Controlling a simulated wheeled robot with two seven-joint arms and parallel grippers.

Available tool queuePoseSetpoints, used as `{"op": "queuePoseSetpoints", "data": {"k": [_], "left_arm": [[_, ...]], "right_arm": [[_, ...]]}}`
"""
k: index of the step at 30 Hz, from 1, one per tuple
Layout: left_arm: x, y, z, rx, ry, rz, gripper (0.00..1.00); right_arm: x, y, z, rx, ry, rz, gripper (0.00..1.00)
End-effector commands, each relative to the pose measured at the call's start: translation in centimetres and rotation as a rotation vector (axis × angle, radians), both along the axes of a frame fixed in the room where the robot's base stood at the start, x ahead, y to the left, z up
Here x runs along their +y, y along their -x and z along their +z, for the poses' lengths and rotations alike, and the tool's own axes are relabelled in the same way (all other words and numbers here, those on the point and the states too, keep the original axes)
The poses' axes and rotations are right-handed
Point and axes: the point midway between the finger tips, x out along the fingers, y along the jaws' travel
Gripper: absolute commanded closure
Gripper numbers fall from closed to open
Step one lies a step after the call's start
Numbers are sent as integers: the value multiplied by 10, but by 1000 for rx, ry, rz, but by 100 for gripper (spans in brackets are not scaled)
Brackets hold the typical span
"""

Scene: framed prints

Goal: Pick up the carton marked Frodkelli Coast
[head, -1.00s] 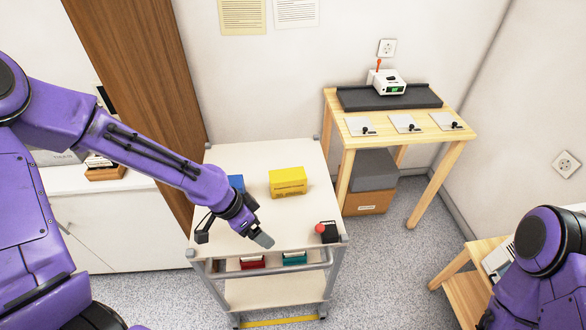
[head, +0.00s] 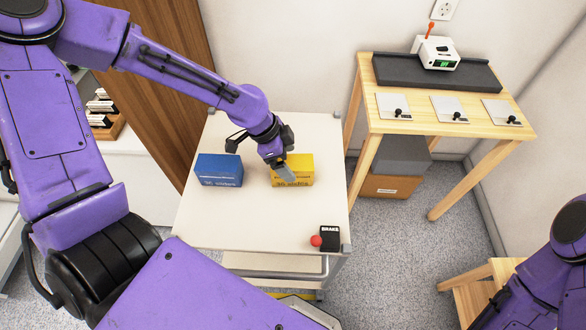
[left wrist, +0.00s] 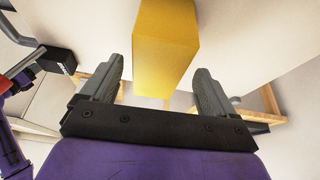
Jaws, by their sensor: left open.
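A yellow carton (head: 303,170) and a blue carton (head: 219,171) stand on the top of a white cart (head: 250,225). Both carry print too small for me to read, so I cannot tell which is marked Frodkelli Coast. My right gripper is out of view.
A box labelled BRAKE (head: 330,238) with a red knob sits at the cart's front right corner. A wooden table (head: 380,75) with a white device (head: 437,52) stands at the back right. The cart's front middle is clear.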

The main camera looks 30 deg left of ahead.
Motion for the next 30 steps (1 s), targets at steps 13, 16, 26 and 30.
{"op": "queuePoseSetpoints", "data": {"k": [13,16,26,30], "left_arm": [[-14,-4,-44,0,1,-3,12],[-14,-4,-44,2,1,-3,25],[-14,-5,-43,0,1,-3,78],[-14,-5,-40,-1,2,-2,78]], "right_arm": [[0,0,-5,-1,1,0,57],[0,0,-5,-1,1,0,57],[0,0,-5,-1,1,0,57],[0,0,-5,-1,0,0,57]]}}
